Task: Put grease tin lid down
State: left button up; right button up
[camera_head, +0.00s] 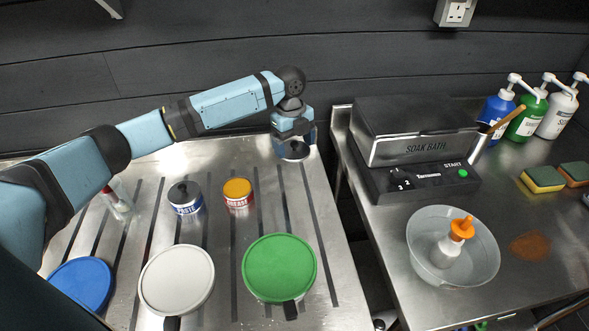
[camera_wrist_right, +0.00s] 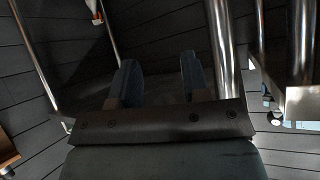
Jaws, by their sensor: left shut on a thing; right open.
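The grease tin (camera_head: 238,194) stands upright on the ribbed steel counter, with a red label and a yellow-orange top surface. My left gripper (camera_head: 293,155) is behind it and to its right, low over the counter's back right part. It is shut on what appears to be the grease tin lid, mostly hidden by the gripper. I cannot tell whether the lid touches the counter. My right gripper (camera_wrist_right: 158,80) shows only in the right wrist view, open and empty, with steel legs around it.
A paste tin (camera_head: 186,198) stands left of the grease tin. Blue (camera_head: 82,285), white (camera_head: 177,279) and green (camera_head: 279,267) round lids or pans lie in front. Right of a gap, another counter holds the soak bath (camera_head: 415,150) and a bowl (camera_head: 425,270) with a bottle.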

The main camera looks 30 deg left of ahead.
aim_at(295, 176)
pick_arm(q)
notch_tip(295, 176, down, 9)
jog(key=shift+r+b, duration=0.15)
jog(key=shift+b, duration=0.15)
jog(key=o, duration=0.7)
jog(key=shift+o, duration=0.2)
jog(key=r, duration=0.8)
jog(key=a+r, duration=0.1)
jog(key=r, duration=0.3)
jog(key=shift+w+a+p, duration=0.1)
jog(key=shift+w+p, duration=0.25)
jog(key=shift+p, duration=0.05)
